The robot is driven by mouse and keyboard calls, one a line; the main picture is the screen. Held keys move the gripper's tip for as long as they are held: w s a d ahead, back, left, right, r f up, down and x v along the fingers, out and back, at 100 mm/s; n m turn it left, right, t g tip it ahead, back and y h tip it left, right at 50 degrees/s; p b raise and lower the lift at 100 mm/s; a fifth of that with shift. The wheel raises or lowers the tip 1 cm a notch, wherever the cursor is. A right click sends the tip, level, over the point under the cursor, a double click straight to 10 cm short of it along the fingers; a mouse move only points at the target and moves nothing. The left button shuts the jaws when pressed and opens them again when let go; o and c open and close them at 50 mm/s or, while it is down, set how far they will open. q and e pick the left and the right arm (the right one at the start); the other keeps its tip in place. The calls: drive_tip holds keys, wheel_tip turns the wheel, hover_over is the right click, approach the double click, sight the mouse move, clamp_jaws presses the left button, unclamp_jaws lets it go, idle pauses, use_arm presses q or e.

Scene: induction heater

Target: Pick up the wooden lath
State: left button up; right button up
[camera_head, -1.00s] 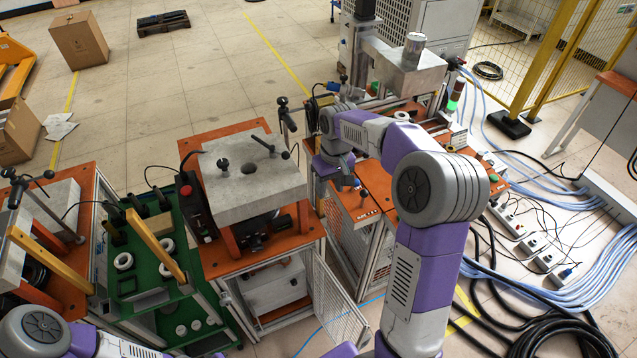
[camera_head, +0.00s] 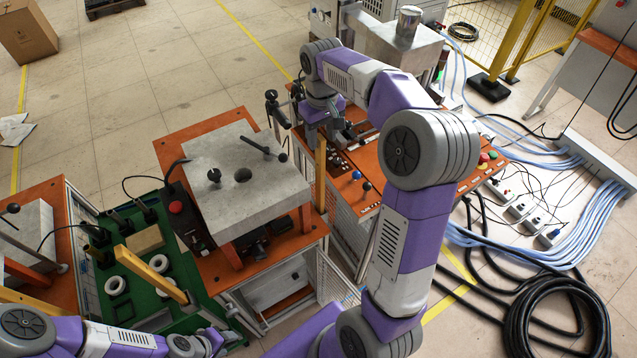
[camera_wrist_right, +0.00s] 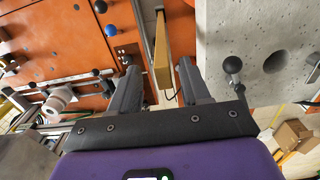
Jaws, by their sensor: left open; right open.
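A yellowish wooden lath (camera_head: 320,178) stands upright in the gap between the middle table and the right table. In the right wrist view the lath (camera_wrist_right: 161,52) shows between the two fingers. My right gripper (camera_head: 323,133) is at the lath's upper end, and its fingers (camera_wrist_right: 157,78) are open, with a visible gap on each side of the lath. Part of the lath's top is hidden by the gripper in the head view. My left gripper (camera_head: 228,342) is low at the bottom left, small and partly hidden by its wrist, away from this lath.
A concrete block (camera_head: 250,190) sits on the orange middle table. The right orange table (camera_head: 385,160) has knobs and buttons. Another yellow lath (camera_head: 150,275) is over the green table (camera_head: 150,318) with white rings. Black cables (camera_head: 545,310) lie on the floor at right.

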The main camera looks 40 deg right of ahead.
sight(320, 149)
drive_tip(key=f, duration=0.5)
drive_tip(key=shift+a, duration=0.2)
drive_tip(key=shift+r, duration=0.1)
clamp_jaws()
